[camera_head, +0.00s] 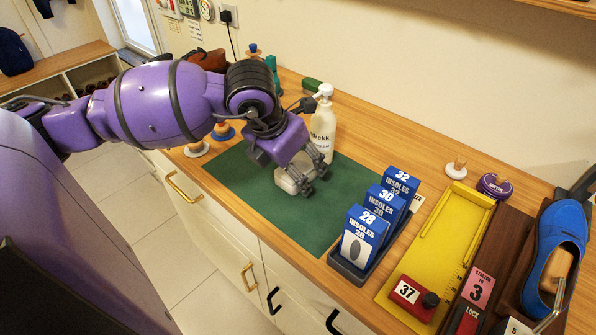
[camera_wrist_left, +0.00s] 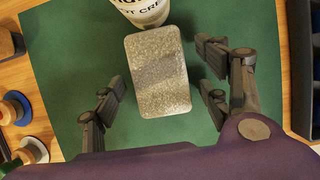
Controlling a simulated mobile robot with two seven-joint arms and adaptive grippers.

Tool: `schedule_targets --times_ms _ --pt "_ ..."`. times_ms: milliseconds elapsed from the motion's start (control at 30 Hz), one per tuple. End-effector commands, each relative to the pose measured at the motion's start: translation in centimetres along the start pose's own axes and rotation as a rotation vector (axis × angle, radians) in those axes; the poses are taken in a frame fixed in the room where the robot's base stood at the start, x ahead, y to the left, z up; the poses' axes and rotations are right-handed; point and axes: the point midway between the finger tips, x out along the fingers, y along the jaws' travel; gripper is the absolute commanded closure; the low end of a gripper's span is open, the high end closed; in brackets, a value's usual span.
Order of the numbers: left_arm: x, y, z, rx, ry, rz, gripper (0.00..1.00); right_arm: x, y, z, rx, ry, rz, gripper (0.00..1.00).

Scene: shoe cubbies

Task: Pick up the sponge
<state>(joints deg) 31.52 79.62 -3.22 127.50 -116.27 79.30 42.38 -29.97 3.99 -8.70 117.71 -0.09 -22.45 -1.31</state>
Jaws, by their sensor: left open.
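The sponge (camera_wrist_left: 158,72) is a grey, speckled rounded block on the green mat (camera_wrist_left: 60,70). In the head view the sponge (camera_head: 289,182) is partly hidden by my left gripper (camera_head: 307,186). In the left wrist view my left gripper (camera_wrist_left: 160,103) is open, with its fingers apart on either side of the sponge's near end. My right gripper is not in view.
A white pump bottle (camera_head: 323,125) stands just behind the sponge. A holder with blue insole boxes (camera_head: 363,237) is to the right. Beyond it are a yellow measuring tray (camera_head: 452,232) and a blue shoe (camera_head: 562,232). The mat's front part is clear.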

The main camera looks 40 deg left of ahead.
Motion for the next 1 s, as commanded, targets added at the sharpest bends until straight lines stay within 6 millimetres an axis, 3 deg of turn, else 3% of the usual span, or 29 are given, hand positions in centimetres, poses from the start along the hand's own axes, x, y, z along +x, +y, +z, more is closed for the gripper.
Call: schedule_targets --times_ms 167,400,767,1000 --pt "0.0 0.0 0.0 0.000 0.000 0.000 0.34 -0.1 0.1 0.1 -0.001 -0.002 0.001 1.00" --pt "0.0 0.0 0.0 0.000 0.000 0.000 0.63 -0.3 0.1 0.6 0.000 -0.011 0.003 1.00" --pt "-0.2 0.0 0.1 0.000 0.000 0.000 0.66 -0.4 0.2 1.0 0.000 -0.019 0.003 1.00" --pt "-2.4 0.1 1.1 0.001 -0.004 0.001 0.66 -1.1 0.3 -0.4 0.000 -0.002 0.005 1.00"
